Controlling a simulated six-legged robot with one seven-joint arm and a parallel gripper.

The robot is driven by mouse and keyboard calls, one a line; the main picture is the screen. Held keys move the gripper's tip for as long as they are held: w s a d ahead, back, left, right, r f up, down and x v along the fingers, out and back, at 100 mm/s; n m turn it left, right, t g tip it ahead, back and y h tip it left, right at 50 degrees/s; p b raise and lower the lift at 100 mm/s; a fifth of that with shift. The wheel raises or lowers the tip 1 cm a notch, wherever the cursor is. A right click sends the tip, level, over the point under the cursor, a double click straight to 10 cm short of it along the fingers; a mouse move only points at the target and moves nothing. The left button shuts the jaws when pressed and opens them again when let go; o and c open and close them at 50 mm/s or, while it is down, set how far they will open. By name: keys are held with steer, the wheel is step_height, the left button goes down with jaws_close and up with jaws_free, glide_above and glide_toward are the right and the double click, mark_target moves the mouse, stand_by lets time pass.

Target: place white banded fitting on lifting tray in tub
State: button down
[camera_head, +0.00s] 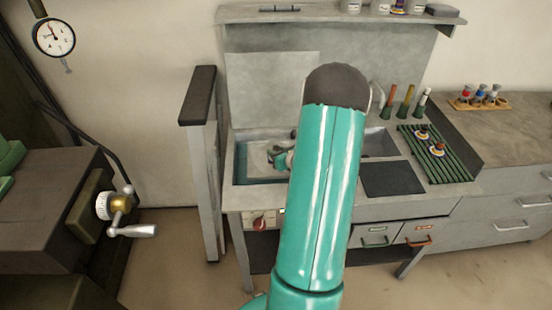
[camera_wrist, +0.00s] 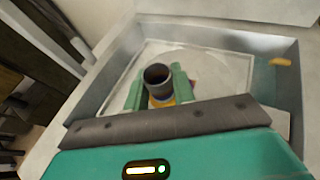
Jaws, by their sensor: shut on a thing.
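My gripper (camera_wrist: 158,88) is shut on an upright tubular fitting (camera_wrist: 158,75). The fitting looks grey with a dark open top, and a yellow-orange part shows below it; I cannot make out a white band. The pale lifting tray (camera_wrist: 213,67) lies under and behind it, inside the grey tub (camera_wrist: 280,85). In the head view my gripper (camera_head: 279,157) shows small over the left part of the tub (camera_head: 377,142), above the tray (camera_head: 258,157). My arm hides much of the tub there. Whether the fitting touches the tray is hidden.
A slatted green rack (camera_head: 450,165) right of the tub holds two banded fittings (camera_head: 437,151). A dark mat (camera_head: 392,178) lies in front. Upright-handled tools (camera_head: 405,101) stand behind. A post with a dark top (camera_head: 197,95) rises left of the tub.

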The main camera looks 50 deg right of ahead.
steer(key=shift+w+f, duration=0.15)
steer(key=shift+f, duration=1.55)
steer(key=shift+f, duration=0.1)
steer(key=c, duration=1.2)
jaws_free()
steer(key=shift+o, duration=0.2)
steer(key=shift+s+r, duration=0.2)
steer(key=shift+s, duration=0.05)
steer(key=v, duration=1.1)
steer(key=shift+s, duration=0.2)
steer(key=shift+a+r, duration=0.1)
steer(key=shift+a, duration=0.05)
